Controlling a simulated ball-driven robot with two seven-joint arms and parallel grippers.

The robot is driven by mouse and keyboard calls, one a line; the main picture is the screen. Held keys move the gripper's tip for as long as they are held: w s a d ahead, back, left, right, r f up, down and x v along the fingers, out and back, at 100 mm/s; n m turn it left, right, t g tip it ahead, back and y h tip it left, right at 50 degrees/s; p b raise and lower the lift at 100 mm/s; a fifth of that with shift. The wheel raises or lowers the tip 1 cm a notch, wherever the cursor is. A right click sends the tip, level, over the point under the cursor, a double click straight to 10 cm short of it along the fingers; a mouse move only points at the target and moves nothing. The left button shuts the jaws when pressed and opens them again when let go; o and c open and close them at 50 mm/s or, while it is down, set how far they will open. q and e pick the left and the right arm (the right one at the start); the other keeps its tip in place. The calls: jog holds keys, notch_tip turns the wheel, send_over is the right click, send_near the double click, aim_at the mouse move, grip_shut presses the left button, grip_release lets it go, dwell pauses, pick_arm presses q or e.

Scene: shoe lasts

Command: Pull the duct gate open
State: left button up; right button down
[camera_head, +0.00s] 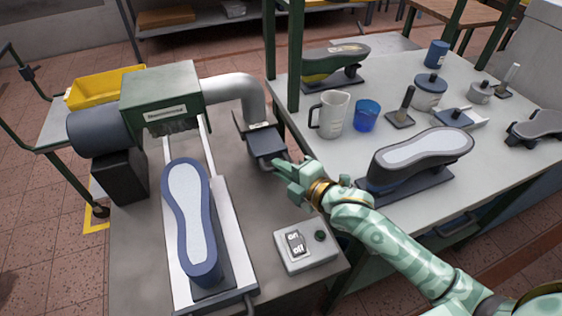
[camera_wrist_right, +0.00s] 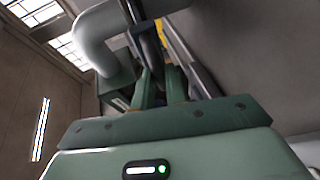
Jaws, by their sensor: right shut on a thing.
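The grey duct (camera_head: 238,88) bends down from the green machine (camera_head: 165,98) to a dark duct gate (camera_head: 267,143), a flat dark plate at its lower end. My right gripper (camera_head: 281,167) is at the near edge of the gate, shut on it. The grip itself is small and partly hidden by the fingers. In the right wrist view, my right gripper (camera_wrist_right: 158,82) points up at a dark thin part (camera_wrist_right: 150,45), with the grey duct (camera_wrist_right: 98,40) to its left. My left gripper is out of view.
A switch box (camera_head: 307,246) stands near the bench's front right corner. A blue shoe last (camera_head: 188,225) lies on the pale carriage to the left. The right table (camera_head: 370,153) holds a jug (camera_head: 331,115), a blue cup (camera_head: 366,115) and another last (camera_head: 420,160). A green post (camera_head: 294,60) rises close by.

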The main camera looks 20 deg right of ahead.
jog(key=shift+s+f, duration=0.1)
jog(key=shift+f, duration=0.05)
jog(key=c, duration=1.5)
grip_release()
jog(key=shift+o, duration=0.3)
jog(key=shift+s, duration=0.15)
jog(key=p+v, duration=0.3)
jog(key=v, duration=1.3)
jog(key=shift+s+d, duration=0.1)
